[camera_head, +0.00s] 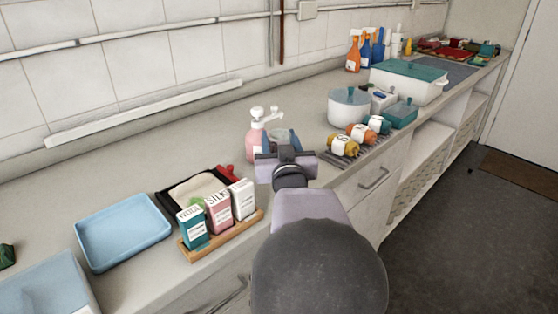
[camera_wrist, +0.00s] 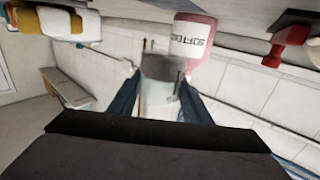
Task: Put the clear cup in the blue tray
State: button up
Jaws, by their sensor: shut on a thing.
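The clear cup (camera_wrist: 158,98) stands between the two fingers of my gripper (camera_wrist: 160,106) in the wrist view, and the fingers are shut on it. In the head view my gripper (camera_head: 285,155) is over the counter and hides most of the cup, which shows just behind it. The blue tray (camera_head: 122,232) lies on the counter to the left and looks empty. My gripper is well to the right of the tray.
A pink soap bottle (camera_head: 253,146) stands close beside the cup. A wooden holder with several cartons (camera_head: 218,212) and a dark tray (camera_head: 190,188) lie between the gripper and the blue tray. Yellow and orange jars (camera_head: 350,140) and a white pot (camera_head: 348,106) are to the right.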

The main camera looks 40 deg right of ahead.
jog(key=shift+f+b, duration=0.45)
jog(key=shift+f, duration=2.1)
jog(key=shift+f, duration=0.2)
jog(key=o, duration=1.2)
jog(key=shift+c, duration=0.2)
jog(key=v, duration=0.2)
jog(key=shift+s+a, duration=0.15)
jog(key=shift+s, duration=0.1)
jog(key=shift+s+a+f+b, duration=0.15)
jog(key=shift+s+a+b, duration=0.2)
jog(key=shift+b, duration=0.75)
jog(key=shift+s+a+b, duration=0.4)
jog(key=shift+s+b, duration=0.2)
jog(key=shift+b, duration=0.2)
